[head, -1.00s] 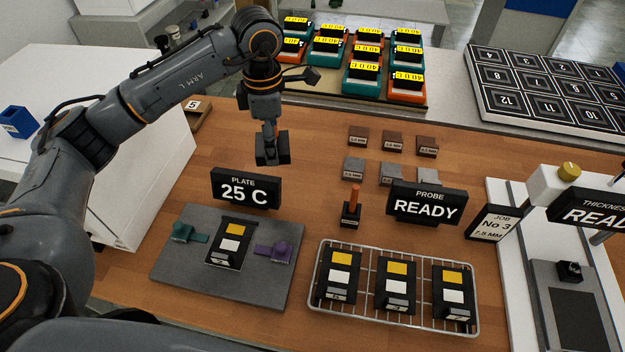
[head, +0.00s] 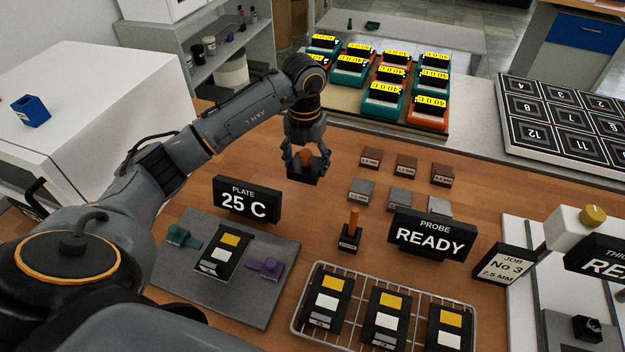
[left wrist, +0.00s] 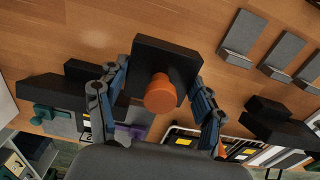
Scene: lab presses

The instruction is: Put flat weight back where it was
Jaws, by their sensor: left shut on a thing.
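The flat weight (head: 303,178) is a black square block with an orange knob (head: 306,157). My left gripper (head: 305,160) is shut on it, with its fingers on either side of the knob. In the left wrist view the weight (left wrist: 181,60) is between the fingertips, its knob (left wrist: 160,94) pointing at the camera. The weight is over the wooden bench, behind the PLATE sign (head: 246,200) and left of the small metal blocks. I cannot tell whether its underside touches the wood. My right gripper is not in view.
A grey plate (head: 185,268) holds a black sample card and two clamps. An upright orange-handled tool (head: 350,232) stands beside the PROBE sign (head: 432,234). A wire rack (head: 303,305) with cards is in front. Timers (head: 380,90) sit behind. Bare wood surrounds the weight.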

